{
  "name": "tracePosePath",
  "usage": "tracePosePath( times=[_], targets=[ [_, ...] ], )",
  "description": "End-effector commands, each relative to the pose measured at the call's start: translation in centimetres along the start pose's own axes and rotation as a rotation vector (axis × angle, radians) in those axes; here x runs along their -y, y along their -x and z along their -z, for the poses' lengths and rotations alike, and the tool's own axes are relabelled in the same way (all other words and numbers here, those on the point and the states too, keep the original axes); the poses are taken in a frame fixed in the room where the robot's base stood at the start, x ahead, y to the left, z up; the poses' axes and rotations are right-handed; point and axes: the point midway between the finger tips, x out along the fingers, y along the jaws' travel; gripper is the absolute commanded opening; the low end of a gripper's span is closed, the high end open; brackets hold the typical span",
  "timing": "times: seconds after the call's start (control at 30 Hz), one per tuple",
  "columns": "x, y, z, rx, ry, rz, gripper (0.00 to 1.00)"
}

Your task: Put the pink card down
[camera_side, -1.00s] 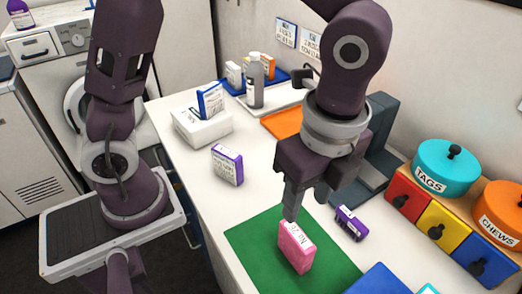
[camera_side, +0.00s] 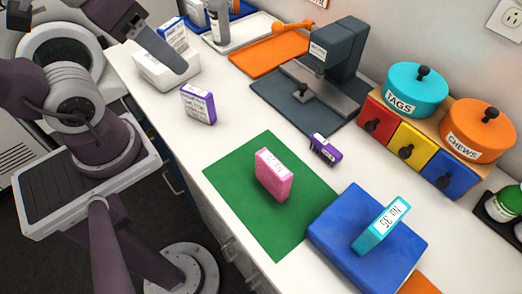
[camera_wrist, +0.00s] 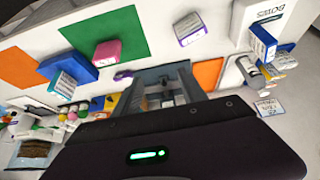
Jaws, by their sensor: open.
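The pink card (camera_side: 271,175), a small upright block with a white label on top, stands on the green mat (camera_side: 240,158) in the side view. Nothing is holding it. In the wrist view, it (camera_wrist: 107,53) stands on the green mat (camera_wrist: 128,28) at the upper left. My gripper (camera_side: 165,48) is at the upper left of the side view, partly cut off by the frame, well away from the pink card. It is open and appears empty.
A blue box (camera_side: 335,262) bearing a teal card (camera_side: 380,226) lies right of the mat. A small purple block (camera_side: 325,149) lies behind it. A purple-and-white card (camera_side: 198,104) stands to the left. A grey machine (camera_side: 341,60), colored drawers (camera_side: 411,147) and lidded pots line the back.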

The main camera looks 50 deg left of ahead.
Motion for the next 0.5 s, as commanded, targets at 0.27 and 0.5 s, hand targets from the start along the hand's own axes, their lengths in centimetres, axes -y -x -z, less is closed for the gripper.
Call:
tracePosePath(
  times=[0.27, 0.5],
  targets=[
    [4.7, -7.9, 10.5, -0.152, -0.413, 0.22, 0.49],
    [-7.2, -19.7, 10.7, -0.394, -1.065, -0.393, 0.49]
  ],
)
